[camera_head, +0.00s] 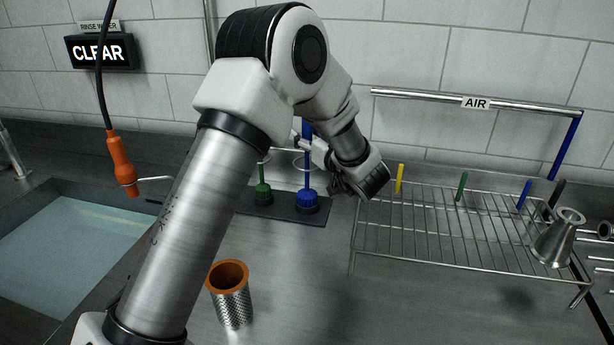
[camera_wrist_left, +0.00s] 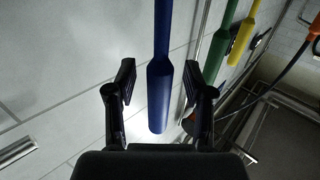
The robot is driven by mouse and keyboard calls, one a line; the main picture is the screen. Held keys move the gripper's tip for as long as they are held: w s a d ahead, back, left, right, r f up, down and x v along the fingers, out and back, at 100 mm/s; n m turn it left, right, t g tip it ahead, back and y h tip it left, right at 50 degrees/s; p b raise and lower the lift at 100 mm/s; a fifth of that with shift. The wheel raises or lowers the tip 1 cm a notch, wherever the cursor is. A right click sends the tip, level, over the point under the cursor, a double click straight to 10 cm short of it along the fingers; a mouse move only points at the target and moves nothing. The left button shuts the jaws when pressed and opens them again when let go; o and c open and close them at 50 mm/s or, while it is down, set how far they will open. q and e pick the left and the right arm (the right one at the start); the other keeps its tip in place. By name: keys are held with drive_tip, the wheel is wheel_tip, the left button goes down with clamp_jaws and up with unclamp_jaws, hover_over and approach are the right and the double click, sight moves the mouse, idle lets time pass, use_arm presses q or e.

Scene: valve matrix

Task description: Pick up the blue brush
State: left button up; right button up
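The blue brush (camera_head: 307,199) stands upright with its round bristle head down on a dark base (camera_head: 290,215) behind my left arm. Its blue handle rises behind my left wrist. My left gripper (camera_head: 305,145) is at the handle, partly hidden by my own wrist. In the left wrist view the blue brush's handle (camera_wrist_left: 159,95) lies between the two spread fingers of my left gripper (camera_wrist_left: 160,82), with a gap showing on both sides. The fingers are open and hold nothing. My right gripper is in neither view.
A green brush (camera_head: 263,192) stands just left of the blue one; green (camera_wrist_left: 216,52) and yellow (camera_wrist_left: 243,38) handles show nearby. A wire rack (camera_head: 440,230) with colored pegs and a metal funnel (camera_head: 558,238) is on the right. A mesh cylinder (camera_head: 232,300) and a sink (camera_head: 60,245) are left.

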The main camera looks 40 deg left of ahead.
use_arm(q)
clamp_jaws()
